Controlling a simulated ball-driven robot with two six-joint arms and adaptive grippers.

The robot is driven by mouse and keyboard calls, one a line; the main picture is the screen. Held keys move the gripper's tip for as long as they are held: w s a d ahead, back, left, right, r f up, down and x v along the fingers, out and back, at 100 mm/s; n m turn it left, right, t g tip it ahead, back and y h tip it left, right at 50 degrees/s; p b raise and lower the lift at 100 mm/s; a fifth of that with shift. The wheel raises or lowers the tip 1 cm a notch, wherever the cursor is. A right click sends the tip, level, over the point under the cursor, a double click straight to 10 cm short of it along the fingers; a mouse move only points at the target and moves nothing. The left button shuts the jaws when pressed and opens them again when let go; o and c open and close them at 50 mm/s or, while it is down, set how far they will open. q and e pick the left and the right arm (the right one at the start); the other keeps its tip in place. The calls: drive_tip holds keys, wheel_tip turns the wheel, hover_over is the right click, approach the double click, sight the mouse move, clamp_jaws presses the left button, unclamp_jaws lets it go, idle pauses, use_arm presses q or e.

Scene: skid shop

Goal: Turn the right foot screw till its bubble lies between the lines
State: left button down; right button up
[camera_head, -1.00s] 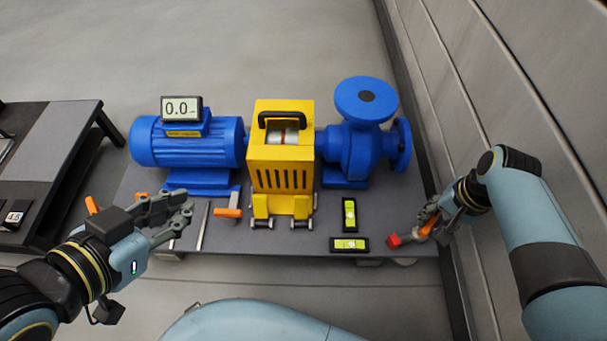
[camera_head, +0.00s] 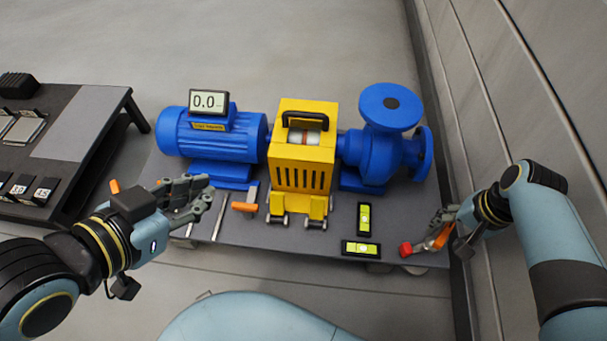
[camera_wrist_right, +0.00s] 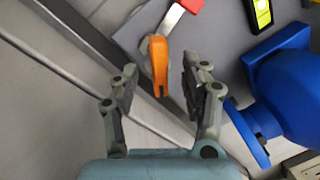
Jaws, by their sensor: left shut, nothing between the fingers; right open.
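The right foot screw's orange handle (camera_head: 442,237) is at the skid's front right corner, beside a red-ended lever (camera_head: 406,249). My right gripper (camera_head: 445,222) is open at the handle. In the right wrist view the handle (camera_wrist_right: 159,62) lies between the spread fingertips of the gripper (camera_wrist_right: 160,78), with gaps visible on both sides. Two yellow-green bubble levels, one upright in the picture (camera_head: 364,220) and one lying crosswise (camera_head: 361,248), sit left of the lever. Their bubbles are too small to read against the lines. My left gripper (camera_head: 210,191) is shut and empty over the skid's left front.
A blue motor (camera_head: 213,145) with a 0.0 display (camera_head: 208,101), a yellow guard (camera_head: 302,150) and a blue pump (camera_head: 376,158) stand on the grey skid (camera_head: 300,238). A wall (camera_head: 500,100) runs close on the right. A dark bench (camera_head: 85,130) stands at left.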

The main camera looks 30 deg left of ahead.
wheel_tip(320, 180, up, 6)
drive_tip(key=p, duration=0.5)
drive_tip(key=shift+w+r, duration=0.1)
drive_tip(key=shift+r, duration=0.1)
use_arm(q)
wheel_tip(320, 180, up, 7)
drive_tip(key=w, duration=0.1)
drive_tip(key=shift+w+t, duration=0.4)
use_arm(e)
drive_tip(key=shift+f, duration=0.1)
use_arm(q)
drive_tip(key=shift+r, duration=0.1)
